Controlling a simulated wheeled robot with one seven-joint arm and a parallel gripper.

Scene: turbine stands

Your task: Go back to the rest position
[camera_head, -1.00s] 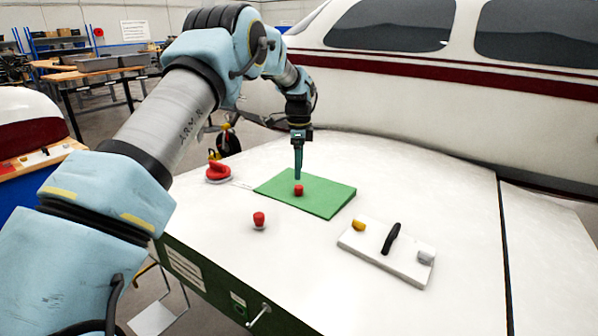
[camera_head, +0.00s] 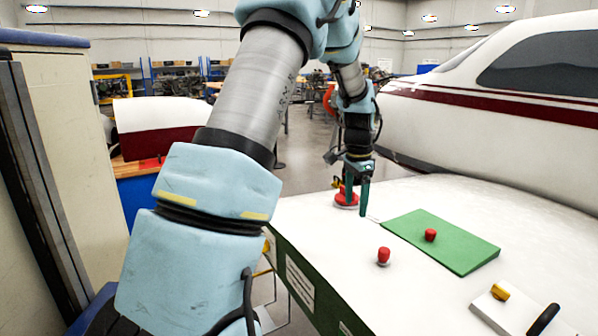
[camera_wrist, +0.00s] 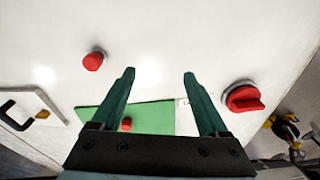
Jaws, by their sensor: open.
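My gripper (camera_head: 364,196) is open and empty above the white surface, left of the green mat (camera_head: 468,258) in the head view. In the wrist view my gripper (camera_wrist: 160,75) shows two green fingers spread wide with nothing between them. A red knob (camera_head: 430,235) sits on the green mat. A second red knob (camera_head: 383,255) stands on the white surface in front of the mat. A larger red knob on a round base (camera_head: 347,198) is close beside my gripper in the head view; it also shows right of the fingers in the wrist view (camera_wrist: 243,97).
A white plate (camera_head: 492,312) with a yellow knob (camera_head: 500,291) and a black handle (camera_head: 543,319) lies at the front right. The white aircraft body (camera_head: 480,120) rises behind. A tall beige cabinet (camera_head: 75,140) stands at the left. The white surface (camera_head: 340,265) has free room.

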